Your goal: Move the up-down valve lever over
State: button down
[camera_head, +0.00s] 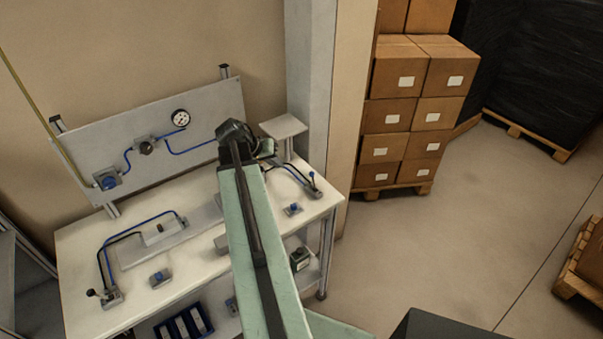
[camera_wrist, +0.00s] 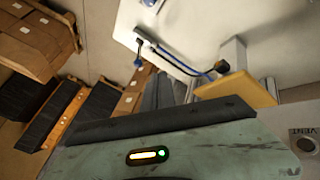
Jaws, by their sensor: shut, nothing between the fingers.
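A small valve with a black-knobbed lever (camera_head: 313,183) stands at the right end of the white bench (camera_head: 85,245). In the wrist view a dark lever (camera_wrist: 140,43) shows near the bench edge. Another black-knobbed lever (camera_head: 92,293) sits on a valve block (camera_head: 111,297) at the bench's front left. I cannot tell which lever is the up-down one. My gripper (camera_head: 235,131) is above the back of the bench, left of the right-hand lever and apart from it. It is shut and empty; its fingertips are mostly hidden in the head view.
A pale raised pad (camera_head: 283,127) on a post stands close right of my gripper; it looks yellow in the wrist view (camera_wrist: 238,90). An upright panel (camera_head: 165,125) with a gauge (camera_head: 181,118) and blue hoses stands behind. Stacked cartons (camera_head: 400,120) are right; open floor lies beyond.

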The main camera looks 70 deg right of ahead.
jog(key=b, duration=0.9)
send_near(313, 180)
jog(key=w+f, duration=0.1)
jog(key=w+d+f, duration=0.1)
jog(key=w+f, duration=0.1)
jog(key=w+d+f, duration=0.1)
jog(key=w+f, duration=0.1)
jog(key=shift+d, duration=0.15)
jog(key=s, duration=0.1)
jog(key=s+d, duration=0.1)
jog(key=s+r+p, duration=0.1)
jog(key=shift+s+d, duration=0.2)
jog(key=shift+s, duration=0.2)
jog(key=shift+s+a+r+t+h, duration=0.15)
jog(key=shift+s+a+t+h, duration=0.1)
jog(key=shift+s+t+h, duration=0.1)
